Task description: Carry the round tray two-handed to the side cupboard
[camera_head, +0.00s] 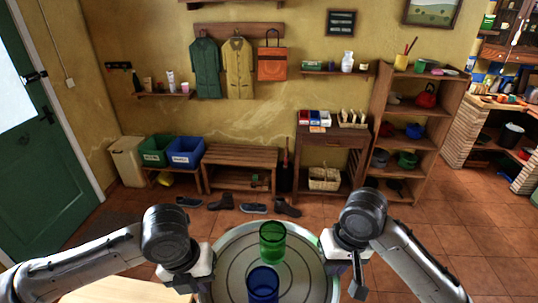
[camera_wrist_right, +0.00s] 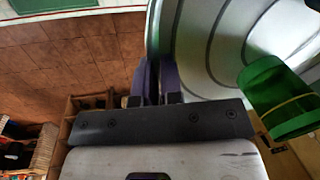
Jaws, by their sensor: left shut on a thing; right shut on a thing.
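The round metal tray (camera_head: 230,262) is held in front of me at the bottom of the head view. A green cup (camera_head: 272,240) and a blue cup (camera_head: 263,284) stand on it. My left gripper (camera_head: 206,272) is shut on the tray's left rim and my right gripper (camera_head: 329,262) on its right rim. In the right wrist view the dark fingers (camera_wrist_right: 156,80) pinch the rim of the tray (camera_wrist_right: 212,42), with the green cup (camera_wrist_right: 275,98) beside them. A wooden cupboard (camera_head: 332,140) with a drawer stands against the far wall, carrying small boxes and a rack.
An open shelf unit (camera_head: 412,130) stands right of the cupboard. A slatted bench (camera_head: 240,157) and bins (camera_head: 183,150) stand to its left. Shoes (camera_head: 254,208) lie on the floor before the bench. The tiled floor at right (camera_head: 450,225) is clear. A green door (camera_head: 45,150) is at left.

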